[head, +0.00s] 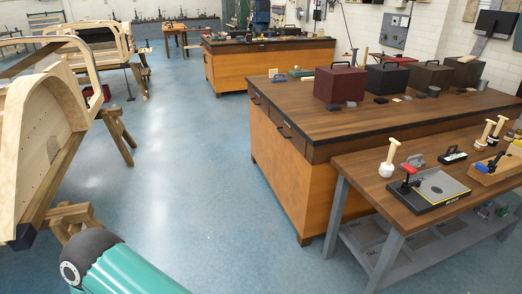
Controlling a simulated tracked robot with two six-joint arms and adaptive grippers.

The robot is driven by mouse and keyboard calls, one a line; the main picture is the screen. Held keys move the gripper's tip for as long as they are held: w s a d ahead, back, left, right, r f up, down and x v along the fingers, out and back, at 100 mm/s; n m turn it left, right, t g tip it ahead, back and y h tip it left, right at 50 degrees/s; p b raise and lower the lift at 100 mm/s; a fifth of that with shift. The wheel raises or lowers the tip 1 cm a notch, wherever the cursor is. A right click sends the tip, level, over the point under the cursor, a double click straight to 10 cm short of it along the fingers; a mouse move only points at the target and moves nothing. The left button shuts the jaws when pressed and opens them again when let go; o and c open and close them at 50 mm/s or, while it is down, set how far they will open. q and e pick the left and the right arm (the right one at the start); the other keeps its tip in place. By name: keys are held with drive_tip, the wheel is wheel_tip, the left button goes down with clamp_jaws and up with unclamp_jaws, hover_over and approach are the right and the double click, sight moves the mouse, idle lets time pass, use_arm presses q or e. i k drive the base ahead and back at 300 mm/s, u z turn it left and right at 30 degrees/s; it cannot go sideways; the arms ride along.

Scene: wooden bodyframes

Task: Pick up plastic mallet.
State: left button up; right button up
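A mallet (386,170) with a pale head and a light wooden handle stands handle-up near the left edge of the near right workbench. I cannot tell from here which head is plastic. Neither of my grippers is in view.
Wooden bodyframes (30,150) on trestles stand at the left. The blue floor (190,150) between is clear.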

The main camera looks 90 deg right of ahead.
sight(387, 169)
drive_tip(key=z, duration=0.15)
drive_tip(key=i, duration=0.25)
drive_tip(key=z, duration=2.5)
drive_tip(key=i, duration=0.2)
drive_tip(key=z, duration=1.6)
drive_tip(key=k, duration=0.4)
drive_tip(key=z, duration=0.45)
drive_tip(key=i, duration=1.5)
drive_tip(key=u, duration=0.5)
